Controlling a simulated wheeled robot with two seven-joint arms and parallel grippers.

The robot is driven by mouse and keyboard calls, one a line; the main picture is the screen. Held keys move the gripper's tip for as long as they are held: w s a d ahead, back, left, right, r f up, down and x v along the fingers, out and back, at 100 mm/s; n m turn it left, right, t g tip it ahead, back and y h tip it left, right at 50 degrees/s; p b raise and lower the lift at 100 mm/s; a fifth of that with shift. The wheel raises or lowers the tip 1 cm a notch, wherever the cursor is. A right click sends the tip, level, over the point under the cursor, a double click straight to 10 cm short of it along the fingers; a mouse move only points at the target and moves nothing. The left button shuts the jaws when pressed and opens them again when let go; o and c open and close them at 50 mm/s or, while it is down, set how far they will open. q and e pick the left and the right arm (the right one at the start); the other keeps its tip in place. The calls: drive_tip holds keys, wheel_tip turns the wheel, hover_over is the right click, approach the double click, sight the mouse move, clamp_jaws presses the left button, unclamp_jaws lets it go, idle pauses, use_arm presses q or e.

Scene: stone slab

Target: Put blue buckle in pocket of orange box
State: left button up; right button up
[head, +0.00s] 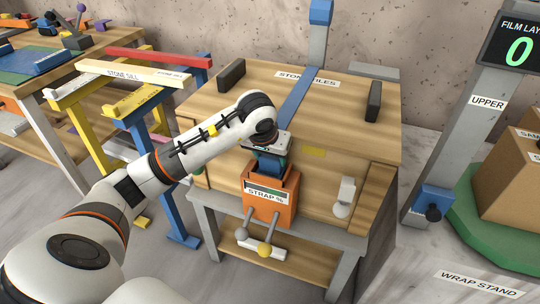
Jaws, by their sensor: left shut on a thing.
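The orange box (264,211) with a "STRAP %" label is on the front of the wooden stone tiles crate. My left gripper (268,153) points down over the top of the orange box. It is shut on the blue buckle (268,166), which sits at the box's top opening. The wrist and the box's rim partly hide the buckle, so I cannot tell how deep it is. A blue strap (297,94) runs across the crate top behind the gripper. My right gripper is not in view.
The stone tiles crate (225,105) stands on a grey-framed table with dark blocks on top. A stone sill rack (135,73) is left; a wrap stand (500,235) is right.

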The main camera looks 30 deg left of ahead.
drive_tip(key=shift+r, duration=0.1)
use_arm(q)
drive_tip(key=shift+f, duration=0.1)
drive_tip(key=o, duration=1)
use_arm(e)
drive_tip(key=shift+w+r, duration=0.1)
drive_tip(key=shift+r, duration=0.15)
use_arm(q)
drive_tip(key=p+v, duration=0.1)
drive_tip(key=v, duration=1.1)
drive_tip(key=shift+p, duration=0.35)
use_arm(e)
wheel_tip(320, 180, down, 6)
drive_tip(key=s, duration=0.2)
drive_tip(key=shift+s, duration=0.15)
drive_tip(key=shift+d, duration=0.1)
